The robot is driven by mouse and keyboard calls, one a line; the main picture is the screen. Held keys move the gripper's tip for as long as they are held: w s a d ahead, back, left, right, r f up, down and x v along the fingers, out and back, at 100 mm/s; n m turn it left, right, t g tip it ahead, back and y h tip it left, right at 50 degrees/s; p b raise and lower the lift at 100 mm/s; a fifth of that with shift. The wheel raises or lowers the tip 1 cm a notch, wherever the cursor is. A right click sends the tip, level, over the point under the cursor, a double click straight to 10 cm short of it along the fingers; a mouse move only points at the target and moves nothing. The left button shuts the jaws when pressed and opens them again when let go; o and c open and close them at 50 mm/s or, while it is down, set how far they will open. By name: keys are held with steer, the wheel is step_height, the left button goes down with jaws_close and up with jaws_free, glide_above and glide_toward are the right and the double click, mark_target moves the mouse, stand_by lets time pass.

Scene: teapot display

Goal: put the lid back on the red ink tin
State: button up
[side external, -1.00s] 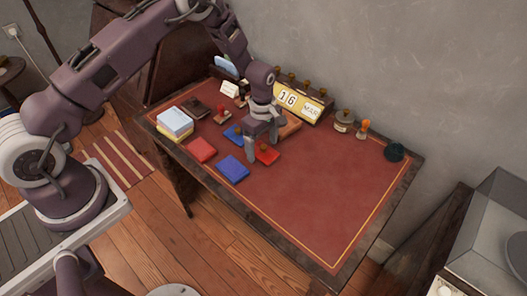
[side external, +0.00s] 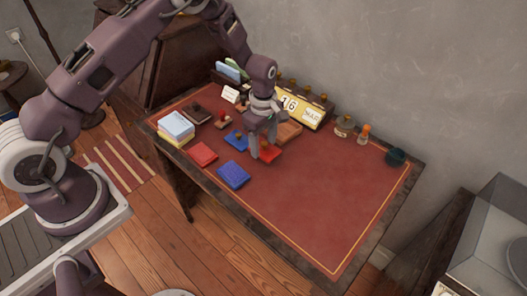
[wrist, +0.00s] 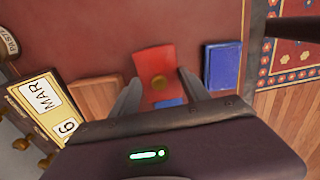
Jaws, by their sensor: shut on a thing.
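A red flat piece with a round brass knob (wrist: 158,82) lies between the two fingers of my gripper (wrist: 160,95) in the wrist view; it looks like the lid. In the side view this red lid (side external: 269,154) is low at the desk top, partly hidden by a finger. My gripper (side external: 263,146) points down and is shut on it. A flat red square (side external: 203,153), which looks like the red ink tin, lies to the left on the desk. I cannot make out its inside. It is not clearly seen in the wrist view.
A blue square (side external: 234,174) lies in front; another blue piece (side external: 236,140) lies left of my gripper. A wooden block (side external: 289,131) and a calendar (side external: 303,106) stand behind. Stacked pads (side external: 176,126) are at the left. The desk's right side is clear, with small pots (side external: 396,157) behind.

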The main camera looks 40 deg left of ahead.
step_height(320, 180, up, 6)
steer(key=shift+a+f, duration=0.15)
steer(key=shift+s+a+r, duration=0.25)
steer(key=shift+s+a, duration=0.05)
steer(key=shift+a, duration=0.35)
steer(key=s+a, duration=0.6)
steer(key=a, duration=0.3)
glide_toward(201, 152)
steer(key=shift+m, duration=0.3)
steer(key=shift+f, duration=3.1)
steer(key=shift+f, duration=0.15)
